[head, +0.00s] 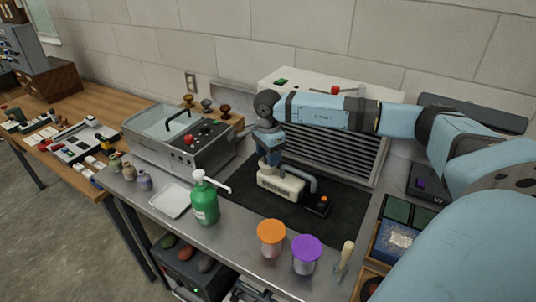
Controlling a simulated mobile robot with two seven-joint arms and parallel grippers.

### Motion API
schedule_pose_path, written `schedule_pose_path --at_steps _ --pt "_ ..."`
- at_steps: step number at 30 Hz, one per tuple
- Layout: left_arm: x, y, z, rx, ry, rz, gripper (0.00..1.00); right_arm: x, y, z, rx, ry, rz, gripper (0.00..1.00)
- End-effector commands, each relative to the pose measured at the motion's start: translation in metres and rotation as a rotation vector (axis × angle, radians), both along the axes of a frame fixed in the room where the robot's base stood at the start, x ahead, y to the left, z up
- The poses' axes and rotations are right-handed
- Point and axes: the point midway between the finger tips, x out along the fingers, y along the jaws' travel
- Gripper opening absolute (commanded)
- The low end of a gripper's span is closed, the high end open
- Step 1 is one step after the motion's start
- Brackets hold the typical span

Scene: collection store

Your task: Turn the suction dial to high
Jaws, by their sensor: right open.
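No dial carries a label I can read, so I cannot tell which one sets suction. A red knob (335,90) stands on top of the white louvred unit (378,120) at the back. My right gripper (290,199) hangs low over the black mat, in front of the louvres and apart from both red knobs. It is open, with its fingertips mostly hidden. A small black part with an orange spot (323,199) shows beside it. My left gripper is out of view.
A green pump bottle (204,204), white tray (171,200), orange-lidded jar (271,238) and purple-lidded jar (306,254) stand along the front. Three small stamps stand behind the bath. The black mat (255,208) has bare room. My right arm crosses before the louvred unit.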

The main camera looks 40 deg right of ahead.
Motion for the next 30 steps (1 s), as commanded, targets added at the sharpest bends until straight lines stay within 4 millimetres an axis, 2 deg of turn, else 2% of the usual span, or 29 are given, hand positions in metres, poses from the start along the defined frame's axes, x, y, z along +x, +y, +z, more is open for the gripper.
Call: schedule_pose_path --at_steps 10,11,15,17,30 --pt "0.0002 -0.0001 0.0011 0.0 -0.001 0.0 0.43 0.0002 0.0 -0.0045 0.0 -0.001 0.0 0.52" --pt "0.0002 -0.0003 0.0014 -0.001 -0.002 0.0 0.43 0.0002 0.0 -0.0045 0.0 -0.001 0.0 0.47" --pt "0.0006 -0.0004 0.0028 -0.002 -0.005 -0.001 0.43 0.0002 0.0001 -0.0043 0.0 -0.001 0.0 0.15" --pt "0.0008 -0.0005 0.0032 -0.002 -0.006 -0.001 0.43 0.0001 0.0001 -0.0043 0.0 -0.001 0.001 0.03" --pt "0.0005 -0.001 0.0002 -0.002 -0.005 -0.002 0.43 0.0001 0.0002 -0.005 0.0 -0.001 -0.082 0.02"
